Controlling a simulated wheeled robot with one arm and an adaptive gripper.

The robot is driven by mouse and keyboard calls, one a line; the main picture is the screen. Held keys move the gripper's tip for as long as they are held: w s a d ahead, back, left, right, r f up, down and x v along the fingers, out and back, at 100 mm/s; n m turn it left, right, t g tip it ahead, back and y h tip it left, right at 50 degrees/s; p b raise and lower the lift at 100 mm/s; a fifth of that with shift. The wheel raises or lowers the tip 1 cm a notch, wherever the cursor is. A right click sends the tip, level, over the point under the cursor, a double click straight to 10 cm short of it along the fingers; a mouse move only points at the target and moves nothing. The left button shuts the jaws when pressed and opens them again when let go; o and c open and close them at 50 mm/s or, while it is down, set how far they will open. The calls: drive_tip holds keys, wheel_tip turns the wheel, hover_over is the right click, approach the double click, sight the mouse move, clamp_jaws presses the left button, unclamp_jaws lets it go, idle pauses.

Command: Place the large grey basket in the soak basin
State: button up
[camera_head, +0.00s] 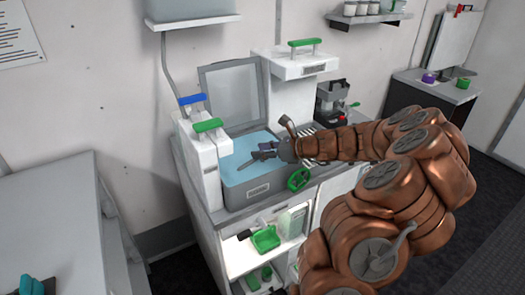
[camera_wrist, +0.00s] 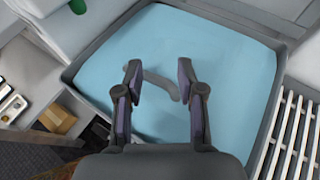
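The soak basin (camera_head: 236,195) is a grey box with blue liquid and a raised lid at its back. In the wrist view its grey rim (camera_wrist: 271,108) surrounds the liquid. My gripper (camera_head: 262,153) is over the basin, fingers pointing down into it. In the wrist view my gripper (camera_wrist: 159,78) is open, its two fingers well apart.
White posts with a blue handle (camera_head: 192,99) and a green handle (camera_head: 208,125) stand left of the basin. A green handwheel (camera_head: 299,179) is on the front. A slatted rack (camera_wrist: 292,135) lies to the right. Shelves below hold a green tray (camera_head: 265,239).

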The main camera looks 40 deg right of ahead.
drive_tip(key=shift+r, duration=0.1)
drive_tip(key=b+v, duration=0.2)
drive_tip(key=v, duration=1)
drive_tip(key=s+a+n+g+y, duration=0.1)
drive_tip(key=s+a+n+g, duration=0.2)
drive_tip(key=a+n+g, duration=0.75)
drive_tip(key=s+a+n+t, duration=0.1)
drive_tip(key=s+a+n, duration=0.3)
drive_tip(key=a, duration=1.4)
drive_tip(key=s+a+f+n+g+h, duration=0.3)
drive_tip(key=s+a+n, duration=0.1)
drive_tip(key=s+n, duration=0.4)
drive_tip(key=s+d+f+n+g+h, duration=0.1)
drive_tip(key=s+d+n+h, duration=0.1)
drive_tip(key=s+n+h, duration=0.2)
drive_tip(key=shift+s+d+f+n+h, duration=0.35)
drive_tip(key=shift+s+n, duration=1.5)
drive_tip(key=shift+s, duration=1.85)
